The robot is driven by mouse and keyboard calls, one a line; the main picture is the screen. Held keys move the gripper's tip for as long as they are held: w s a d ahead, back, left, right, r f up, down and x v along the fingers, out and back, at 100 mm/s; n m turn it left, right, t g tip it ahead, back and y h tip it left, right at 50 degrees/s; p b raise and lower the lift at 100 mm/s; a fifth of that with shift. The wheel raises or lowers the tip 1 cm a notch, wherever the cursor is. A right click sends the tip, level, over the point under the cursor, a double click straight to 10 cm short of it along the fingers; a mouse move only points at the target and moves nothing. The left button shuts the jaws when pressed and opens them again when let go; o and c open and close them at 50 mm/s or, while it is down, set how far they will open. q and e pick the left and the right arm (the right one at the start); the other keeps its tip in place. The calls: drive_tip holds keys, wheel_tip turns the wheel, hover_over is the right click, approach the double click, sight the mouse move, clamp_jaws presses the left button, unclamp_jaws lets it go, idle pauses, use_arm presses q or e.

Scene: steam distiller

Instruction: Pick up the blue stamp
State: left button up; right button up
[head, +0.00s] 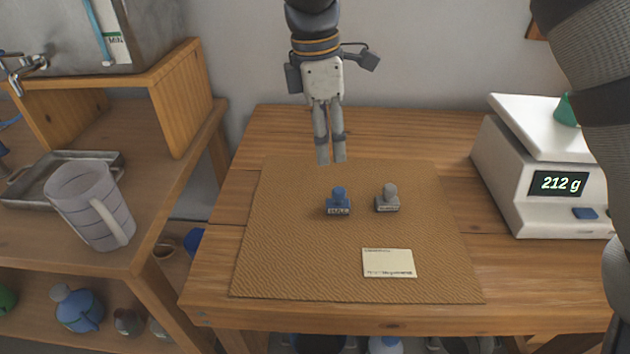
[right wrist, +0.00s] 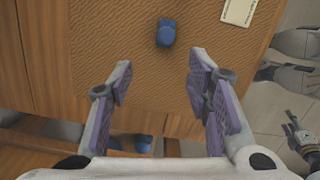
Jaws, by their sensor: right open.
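The blue stamp (head: 338,201) stands upright on the brown mat, left of a grey stamp (head: 388,198). My right gripper (head: 331,160) points down, above the far part of the mat and beyond the blue stamp in the head view. It is empty and apart from the stamp. In the right wrist view my right gripper (right wrist: 160,72) has its fingers spread wide. The blue stamp (right wrist: 166,33) lies ahead of the gap between them. The grey stamp cannot be made out in that view.
A cream card (head: 388,263) lies on the mat (head: 290,240) in front of the stamps. A white scale (head: 510,180) reading 212 g stands at the right of the table. A jug (head: 88,205) and metal tray (head: 40,185) are on the left bench. The mat around the stamps is mostly clear.

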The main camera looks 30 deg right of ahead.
sight(339, 190)
drive_tip(key=f, duration=0.3)
drive_tip(key=s+d+f, duration=0.1)
drive_tip(key=f, duration=0.3)
drive_tip(key=s+d+f, duration=0.1)
drive_tip(key=f, duration=0.2)
drive_tip(key=shift+f+b, duration=0.25)
drive_tip(key=shift+b, duration=0.05)
drive_tip(key=shift+w+f, duration=0.1)
drive_tip(key=shift+f, duration=0.3)
clamp_jaws()
